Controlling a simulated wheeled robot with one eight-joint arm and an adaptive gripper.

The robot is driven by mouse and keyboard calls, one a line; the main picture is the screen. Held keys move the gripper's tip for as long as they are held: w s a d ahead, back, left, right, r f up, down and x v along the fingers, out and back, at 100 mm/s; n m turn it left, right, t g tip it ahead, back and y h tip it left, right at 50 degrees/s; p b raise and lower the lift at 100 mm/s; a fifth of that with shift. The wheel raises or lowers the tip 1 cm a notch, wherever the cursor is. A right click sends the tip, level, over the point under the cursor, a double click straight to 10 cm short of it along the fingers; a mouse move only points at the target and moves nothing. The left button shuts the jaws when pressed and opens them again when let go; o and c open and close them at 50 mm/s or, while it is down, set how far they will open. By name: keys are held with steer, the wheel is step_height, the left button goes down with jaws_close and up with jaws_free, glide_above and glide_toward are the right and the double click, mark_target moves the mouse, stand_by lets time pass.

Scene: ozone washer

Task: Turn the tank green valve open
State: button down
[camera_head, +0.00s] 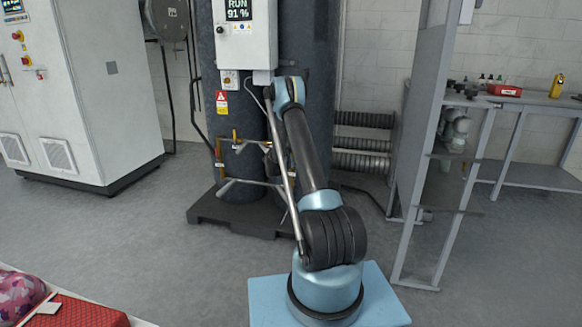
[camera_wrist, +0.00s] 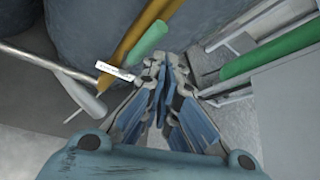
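In the wrist view, a short green valve handle (camera_wrist: 148,42) sits beside a yellow pipe (camera_wrist: 145,22), just beyond and slightly left of my fingertips. A longer green bar (camera_wrist: 272,52) runs at the right; I cannot tell what it belongs to. My gripper (camera_wrist: 166,64) has its fingers drawn together at the tips with nothing seen between them. It appears apart from the green handle. In the head view the dark tank (camera_head: 222,125) stands behind my arm. My gripper is mostly hidden there, and the green handle cannot be made out.
A control box (camera_head: 245,48) hangs on the tank above. A metal frame (camera_head: 425,140) and workbench (camera_head: 535,175) stand right. A white cabinet (camera_head: 95,90) stands left. Open floor lies between.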

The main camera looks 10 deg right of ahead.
steer(key=s+a, duration=0.5)
steer(key=s, duration=0.3)
steer(key=s+d+r+m+g+y, duration=0.1)
steer(key=s+r+m, duration=0.35)
steer(key=r, duration=0.35)
steer(key=s+d+r+m+g, duration=0.1)
steer(key=s+r+m, duration=0.3)
steer(key=s+r, duration=0.3)
steer(key=s+d+r+m+g+y, duration=0.1)
steer(key=s+r+m, duration=0.35)
steer(key=s, duration=0.45)
steer(key=s+r+m+g+y, duration=0.1)
steer(key=s+r+m, duration=0.4)
steer(key=s, duration=0.4)
steer(key=s+a+r+m+g+y, duration=0.2)
steer(key=s+m, duration=0.5)
steer(key=s, duration=1.4)
steer(key=s+a+f+m+y, duration=0.1)
steer(key=s+a+f+m, duration=0.1)
steer(key=s, duration=0.7)
steer(key=s+a+f+m+g+y, duration=0.1)
steer(key=s+a+f+m, duration=0.1)
steer(key=s+f+m, duration=0.3)
steer(key=s+m, duration=0.1)
steer(key=s, duration=0.3)
steer(key=shift+f+g+y, duration=0.3)
